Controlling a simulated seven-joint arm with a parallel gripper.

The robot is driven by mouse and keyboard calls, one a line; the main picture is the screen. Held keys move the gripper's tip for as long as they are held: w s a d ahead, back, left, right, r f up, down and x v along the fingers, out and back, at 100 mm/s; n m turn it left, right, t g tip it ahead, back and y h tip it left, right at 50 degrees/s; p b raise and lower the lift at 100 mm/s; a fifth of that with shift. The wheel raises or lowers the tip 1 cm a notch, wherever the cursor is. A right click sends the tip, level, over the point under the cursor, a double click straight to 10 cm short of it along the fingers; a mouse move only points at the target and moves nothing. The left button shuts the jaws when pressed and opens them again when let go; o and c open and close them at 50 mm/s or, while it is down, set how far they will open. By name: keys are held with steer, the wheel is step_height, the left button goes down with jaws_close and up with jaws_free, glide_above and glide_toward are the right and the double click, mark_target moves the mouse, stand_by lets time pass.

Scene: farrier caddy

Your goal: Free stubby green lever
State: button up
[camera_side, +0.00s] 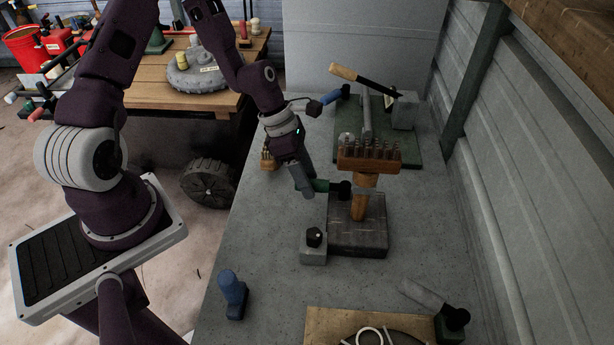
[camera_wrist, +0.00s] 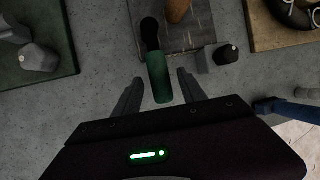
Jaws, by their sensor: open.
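The stubby green lever (camera_side: 321,185) has a green grip and a dark round end. It sits beside the wooden post (camera_side: 359,206) of a dark grey block (camera_side: 345,240), with its dark end toward the post. In the wrist view the lever (camera_wrist: 158,78) points toward my gripper (camera_wrist: 160,80), and its dark end overlaps the block (camera_wrist: 196,30). My gripper is open, with one finger on each side of the green grip and visible gaps. In the side view my gripper (camera_side: 307,190) is at the grip's left end and partly covers it. I cannot tell how the dark end is fixed.
A brush-like wooden head (camera_side: 368,160) tops the post. A small grey block with a black knob (camera_side: 313,237) stands in front. A blue-handled piece (camera_side: 330,97) is behind, and another blue piece (camera_side: 232,290) stands at front left. The bench is clear at left-centre.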

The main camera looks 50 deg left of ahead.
steer(key=shift+c, duration=0.4)
jaws_close()
stand_by(0.9)
